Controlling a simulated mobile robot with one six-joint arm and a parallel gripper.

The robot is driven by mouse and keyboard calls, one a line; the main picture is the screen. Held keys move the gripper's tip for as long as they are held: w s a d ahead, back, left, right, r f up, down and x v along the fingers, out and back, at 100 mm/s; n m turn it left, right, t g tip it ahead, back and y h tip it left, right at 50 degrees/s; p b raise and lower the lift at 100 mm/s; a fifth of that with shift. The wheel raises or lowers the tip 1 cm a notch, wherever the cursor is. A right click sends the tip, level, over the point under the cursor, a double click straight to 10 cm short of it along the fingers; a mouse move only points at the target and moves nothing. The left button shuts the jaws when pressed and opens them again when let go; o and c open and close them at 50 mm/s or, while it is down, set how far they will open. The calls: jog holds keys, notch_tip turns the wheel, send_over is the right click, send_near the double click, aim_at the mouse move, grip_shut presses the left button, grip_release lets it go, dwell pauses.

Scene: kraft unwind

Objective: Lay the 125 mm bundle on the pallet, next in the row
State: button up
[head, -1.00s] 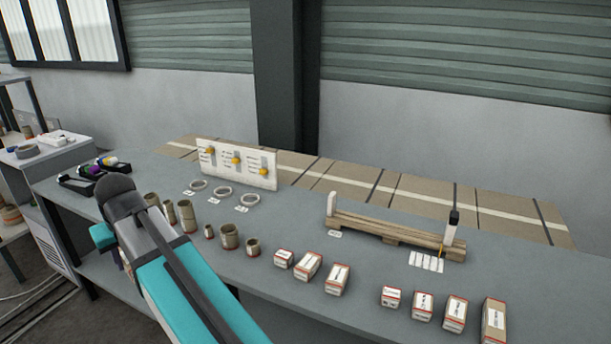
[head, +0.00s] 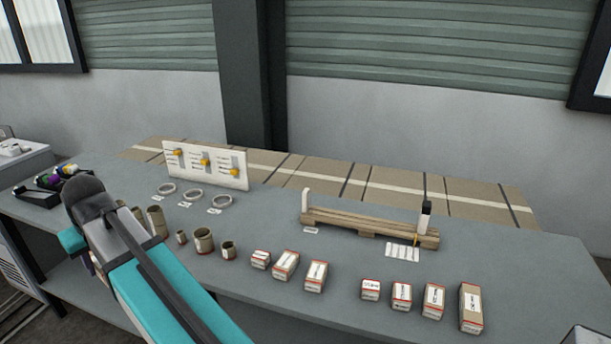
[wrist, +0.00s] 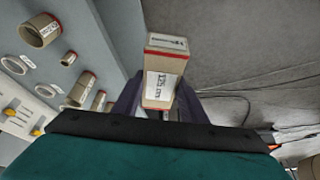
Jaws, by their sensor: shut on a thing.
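The bundle (wrist: 164,60), a kraft-coloured block with red edges and a white label reading 125 mm, is between the fingers of my gripper (wrist: 160,100) in the wrist view. My gripper is shut on it and holds it off the bench, with floor behind it. In the head view my arm hides most of the gripper and the bundle. The wooden pallet (head: 368,225) lies on the bench right of centre, with a white post at its left end and a dark-topped post at its right. No bundle shows on its slats.
Several labelled kraft boxes (head: 401,296) stand along the bench front. Kraft tubes (head: 203,240) stand beside my arm. Three white rings (head: 193,195) lie before a white board (head: 206,165) with yellow knobs. White labels (head: 403,252) lie before the pallet. The bench right of the pallet is clear.

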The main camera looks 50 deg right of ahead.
jog(key=s+d+n+p, duration=0.2)
jog(key=d, duration=3.4)
jog(key=s+d, duration=0.6)
jog(key=d, duration=0.4)
jog(key=s+d+n+y, duration=0.1)
jog(key=s+d, duration=0.6)
jog(key=d, duration=0.4)
jog(key=s+d+p, duration=0.1)
jog(key=s+d, duration=0.5)
jog(key=d, duration=0.4)
jog(key=shift+s+d+r, duration=0.3)
jog(key=shift+r, duration=0.05)
jog(key=shift+f, duration=0.1)
jog(key=shift+f+b, duration=1.6)
jog(key=shift+f, duration=2.3)
jog(key=shift+f, duration=0.25)
jog(key=shift+f+b, duration=1)
jog(key=shift+f, duration=1.05)
